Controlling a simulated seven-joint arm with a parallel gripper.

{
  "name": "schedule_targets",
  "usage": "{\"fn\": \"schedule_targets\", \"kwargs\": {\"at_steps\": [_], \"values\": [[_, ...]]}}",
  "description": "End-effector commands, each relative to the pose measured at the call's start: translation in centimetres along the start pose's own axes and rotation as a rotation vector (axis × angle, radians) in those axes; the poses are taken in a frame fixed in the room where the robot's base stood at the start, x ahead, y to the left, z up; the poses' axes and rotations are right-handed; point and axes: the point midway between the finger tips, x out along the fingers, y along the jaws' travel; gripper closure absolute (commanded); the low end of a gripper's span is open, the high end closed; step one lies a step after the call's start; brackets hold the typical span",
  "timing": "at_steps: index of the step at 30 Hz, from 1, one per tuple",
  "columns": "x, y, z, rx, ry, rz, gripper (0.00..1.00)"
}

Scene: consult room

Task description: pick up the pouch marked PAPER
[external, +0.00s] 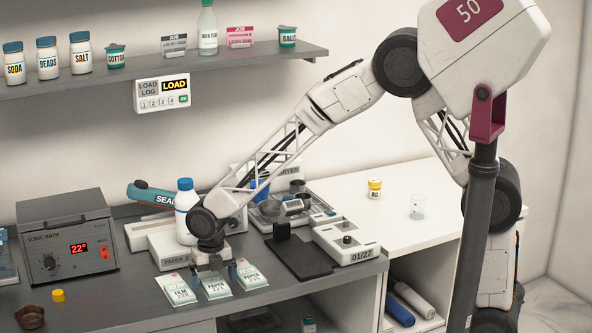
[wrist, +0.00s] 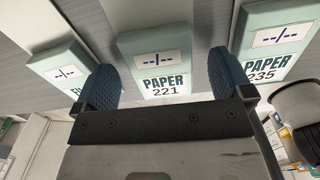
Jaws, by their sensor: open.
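Three pale green-and-white pouches lie in a row at the counter's front edge. The middle one, the pouch marked PAPER 221 (external: 216,288), shows between my fingertips in the wrist view (wrist: 162,48). The right one, marked PAPER 235 (wrist: 275,40), also shows in the external view (external: 252,279). The left one, marked FILM (external: 176,292), is partly hidden by a finger in the wrist view (wrist: 62,65). My gripper (wrist: 160,84) is open and empty over the middle pouch; whether it touches the pouch I cannot tell. It points down in the external view (external: 213,272).
A white sealer (external: 162,248) and a blue-capped bottle (external: 186,204) stand just behind the pouches. A sonic bath (external: 66,245) stands left. The shelf (external: 150,73) is above.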

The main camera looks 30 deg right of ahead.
Motion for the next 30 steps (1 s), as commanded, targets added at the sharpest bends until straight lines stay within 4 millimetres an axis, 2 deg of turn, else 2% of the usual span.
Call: {"fn": "schedule_targets", "kwargs": {"at_steps": [5,20,30], "values": [[0.71,0.01,0.02,0.0,-0.001,0.001,0.02],[0.71,0.0,0.01,0.0,-0.001,0.001,0.02],[0.71,0.0,0.01,0.0,-0.001,0.001,0.53]]}}
